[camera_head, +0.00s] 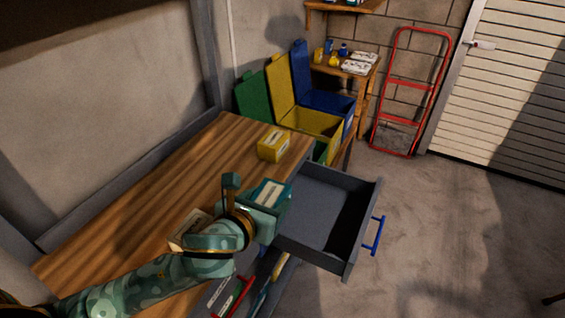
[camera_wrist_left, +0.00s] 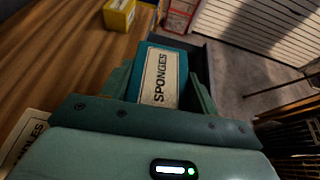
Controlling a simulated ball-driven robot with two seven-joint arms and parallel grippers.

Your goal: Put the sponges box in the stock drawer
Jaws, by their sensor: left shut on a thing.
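The sponges box (camera_wrist_left: 162,78) is teal with a cream label reading SPONGES. My left gripper (camera_wrist_left: 160,88) is shut on it, with one finger on each side. In the head view the sponges box (camera_head: 271,191) is held at the bench's front edge, beside an open grey drawer (camera_head: 318,212) with a blue handle (camera_head: 374,235). The drawer looks empty; its left part is partly hidden by my gripper and the box. No label shows on it, so I cannot tell by name that it is the stock drawer. My right gripper is not in view.
A yellow box (camera_head: 273,144) stands on the wooden bench (camera_head: 165,185). A cream-labelled box (camera_head: 187,228) lies behind my left wrist. Another drawer with a red handle (camera_head: 240,297) shows lower left, holding items. Green, yellow and blue bins (camera_head: 318,122) stand beyond the bench.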

